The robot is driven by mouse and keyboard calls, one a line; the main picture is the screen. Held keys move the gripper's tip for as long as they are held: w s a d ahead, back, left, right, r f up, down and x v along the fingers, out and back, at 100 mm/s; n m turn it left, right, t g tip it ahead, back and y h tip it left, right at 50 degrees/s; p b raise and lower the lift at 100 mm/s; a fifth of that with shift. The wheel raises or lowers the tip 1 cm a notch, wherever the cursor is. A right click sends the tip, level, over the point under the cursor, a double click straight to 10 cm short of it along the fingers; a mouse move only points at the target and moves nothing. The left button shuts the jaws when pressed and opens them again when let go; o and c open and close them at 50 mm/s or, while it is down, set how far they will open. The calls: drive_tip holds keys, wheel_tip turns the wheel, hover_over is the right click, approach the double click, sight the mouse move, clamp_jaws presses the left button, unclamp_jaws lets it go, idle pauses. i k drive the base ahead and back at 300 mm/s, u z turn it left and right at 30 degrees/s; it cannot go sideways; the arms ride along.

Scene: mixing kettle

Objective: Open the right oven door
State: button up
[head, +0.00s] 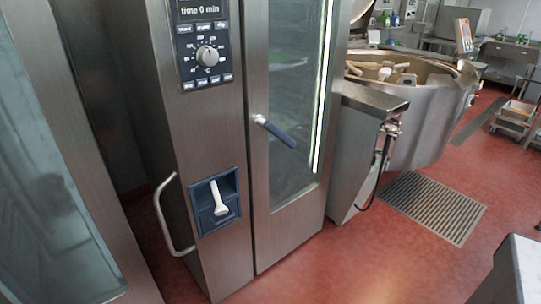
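The right oven (215,140) is a tall steel cabinet in the middle of the head view. Its glass door (295,95) appears shut, flush with the cabinet front. A dark blue door handle (277,133) slants down to the right from a round steel pivot on the door's left edge. The control panel (205,55) with a dial is left of the door. A white hand shower (218,198) sits in a blue recess below the panel. My gripper is not in view, so its place relative to the handle does not show.
Another glass-fronted steel unit (65,180) stands close at left. A curved steel bar (165,215) sticks out at the oven's lower left. A large mixing kettle (430,110) and a floor grate (432,206) are at right. Red floor (370,260) lies clear before the oven.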

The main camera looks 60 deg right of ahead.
sight(276, 231)
drive_tip(key=z, duration=4.2)
drive_tip(key=i, duration=0.1)
drive_tip(key=u, duration=2.75)
drive_tip(key=i, duration=0.6)
drive_tip(key=z, duration=0.15)
drive_tip(key=k, duration=0.6)
drive_tip(key=u, duration=0.05)
